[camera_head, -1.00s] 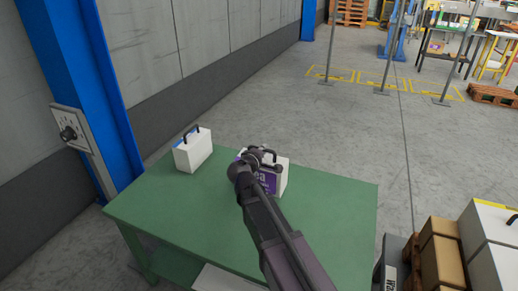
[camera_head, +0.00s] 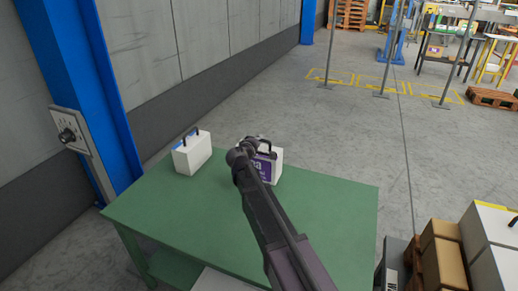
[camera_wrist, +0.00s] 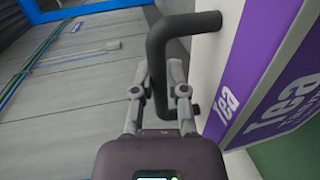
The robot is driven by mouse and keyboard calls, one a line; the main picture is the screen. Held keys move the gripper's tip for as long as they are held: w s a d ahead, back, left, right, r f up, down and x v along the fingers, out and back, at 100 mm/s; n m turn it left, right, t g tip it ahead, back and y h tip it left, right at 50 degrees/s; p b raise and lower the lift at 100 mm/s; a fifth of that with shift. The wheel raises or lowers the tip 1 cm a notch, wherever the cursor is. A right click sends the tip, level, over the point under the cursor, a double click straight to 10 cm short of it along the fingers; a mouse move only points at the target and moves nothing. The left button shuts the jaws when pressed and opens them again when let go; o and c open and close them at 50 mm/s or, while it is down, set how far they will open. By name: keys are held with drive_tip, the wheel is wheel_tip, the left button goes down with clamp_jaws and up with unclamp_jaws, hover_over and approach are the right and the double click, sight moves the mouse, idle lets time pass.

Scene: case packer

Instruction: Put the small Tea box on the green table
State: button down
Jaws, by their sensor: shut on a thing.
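The Tea box (camera_head: 266,170) is white with a purple label and a dark handle, at the far middle of the green table (camera_head: 320,215). I cannot tell whether its base touches the tabletop. In the head view my arm hides its left part and much of my gripper. In the wrist view my gripper (camera_wrist: 160,80) is shut on the dark handle (camera_wrist: 160,45), with one finger on each side. The box's purple "Tea" side (camera_wrist: 265,75) fills the right of that view.
Another white box (camera_head: 193,153) with a dark handle stands at the table's far left corner. The table's right side is clear. A blue column (camera_head: 85,80) rises behind its left edge. Brown cartons (camera_head: 443,265) and a white box stand on the right.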

sight(262, 146)
drive_tip(key=shift+f, duration=0.15)
drive_tip(key=shift+f+b, duration=1.65)
drive_tip(key=shift+b, duration=0.1)
drive_tip(key=c, duration=0.7)
unclamp_jaws()
drive_tip(key=shift+s+r, duration=0.1)
drive_tip(key=shift+s, duration=0.1)
drive_tip(key=p+v, duration=0.2)
drive_tip(key=v, duration=0.9)
drive_tip(key=shift+s+a+r, duration=0.1)
drive_tip(key=shift+s+a, duration=0.1)
drive_tip(key=shift+s, duration=0.05)
